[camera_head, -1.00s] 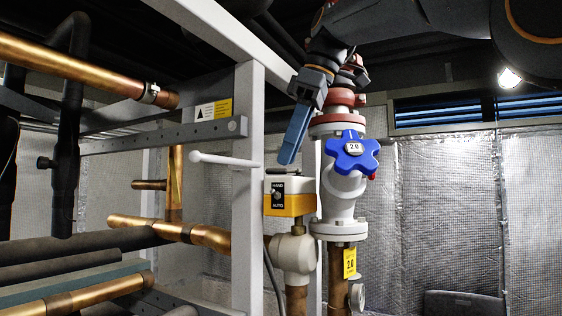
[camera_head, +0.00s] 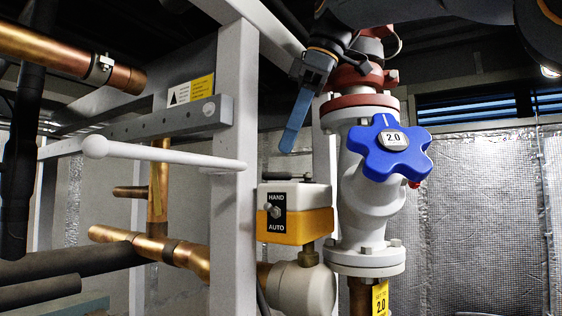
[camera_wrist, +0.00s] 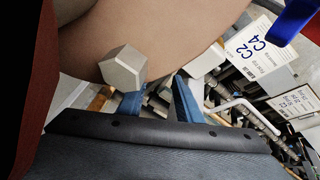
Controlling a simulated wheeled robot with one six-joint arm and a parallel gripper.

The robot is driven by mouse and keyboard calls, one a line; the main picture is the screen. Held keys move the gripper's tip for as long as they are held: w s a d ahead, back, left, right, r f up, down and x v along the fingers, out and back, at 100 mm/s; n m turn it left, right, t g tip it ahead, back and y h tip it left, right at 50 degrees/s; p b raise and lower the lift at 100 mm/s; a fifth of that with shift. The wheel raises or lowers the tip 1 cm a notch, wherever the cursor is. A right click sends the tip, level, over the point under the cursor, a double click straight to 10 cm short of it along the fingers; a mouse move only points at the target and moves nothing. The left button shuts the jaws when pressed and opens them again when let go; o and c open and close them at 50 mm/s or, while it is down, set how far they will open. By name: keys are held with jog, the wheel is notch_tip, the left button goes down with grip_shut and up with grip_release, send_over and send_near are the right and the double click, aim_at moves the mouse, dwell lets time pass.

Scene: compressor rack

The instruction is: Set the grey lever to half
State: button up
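I cannot tell for sure which part is the grey lever. A dark grey bar (camera_head: 286,178) lies roughly level on top of a white and yellow HAND/AUTO box (camera_head: 297,234). A pale rod with a ball end (camera_head: 170,155) reaches left across the frame post. My gripper (camera_head: 288,148) points down in front of the pipework, its blue finger ending above the box in the picture. In the wrist view my gripper (camera_wrist: 157,88) has two blue fingers apart, with nothing seen held. A grey faceted block (camera_wrist: 123,68) appears by the left finger.
A blue star handwheel (camera_head: 391,147) marked 2.0 sits on a white valve right of my gripper. A grey frame post (camera_head: 233,230) and copper pipes (camera_head: 70,55) stand to the left. The wrist view shows a C2/C4 label (camera_wrist: 260,50).

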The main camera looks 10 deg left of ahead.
aim_at(281, 173)
jog(key=shift+p+x, duration=0.4)
jog(key=shift+x, duration=2.2)
jog(key=shift+c, duration=0.3)
grip_shut()
